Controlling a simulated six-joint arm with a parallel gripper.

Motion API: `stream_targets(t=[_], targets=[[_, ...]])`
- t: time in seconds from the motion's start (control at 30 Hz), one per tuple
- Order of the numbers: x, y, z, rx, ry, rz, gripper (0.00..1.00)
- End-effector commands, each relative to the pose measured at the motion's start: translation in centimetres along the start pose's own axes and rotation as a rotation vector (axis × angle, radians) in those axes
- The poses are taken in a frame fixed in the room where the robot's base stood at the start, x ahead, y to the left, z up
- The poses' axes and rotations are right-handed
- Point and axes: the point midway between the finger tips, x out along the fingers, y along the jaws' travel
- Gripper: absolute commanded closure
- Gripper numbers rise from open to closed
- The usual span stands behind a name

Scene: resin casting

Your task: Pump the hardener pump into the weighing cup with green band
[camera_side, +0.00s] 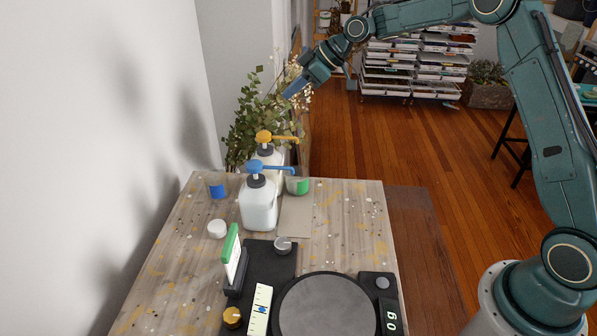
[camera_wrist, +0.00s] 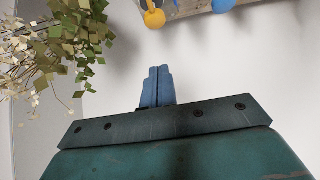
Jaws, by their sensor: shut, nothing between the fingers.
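Two white pump bottles stand on the table: the nearer bottle (camera_side: 259,206) has a blue pump head (camera_side: 256,167), the farther one an orange pump head (camera_side: 264,137). I cannot tell from labels which holds hardener. A clear cup with a green band (camera_side: 300,187) stands right of the bottles, its rim close below the blue spout tip in the side view. My gripper (camera_side: 288,94) is above and behind the bottles, its blue fingers shut and empty, apart from both pumps.
Plant foliage (camera_side: 252,128) is near my gripper.

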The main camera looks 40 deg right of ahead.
Motion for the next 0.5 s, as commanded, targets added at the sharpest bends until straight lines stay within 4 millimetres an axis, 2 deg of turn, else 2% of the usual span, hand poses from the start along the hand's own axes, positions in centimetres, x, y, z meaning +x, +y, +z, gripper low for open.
stream_targets(t=[0.5], targets=[[7.5,-0.1,0.0,-0.002,-0.001,-0.002,1.0]])
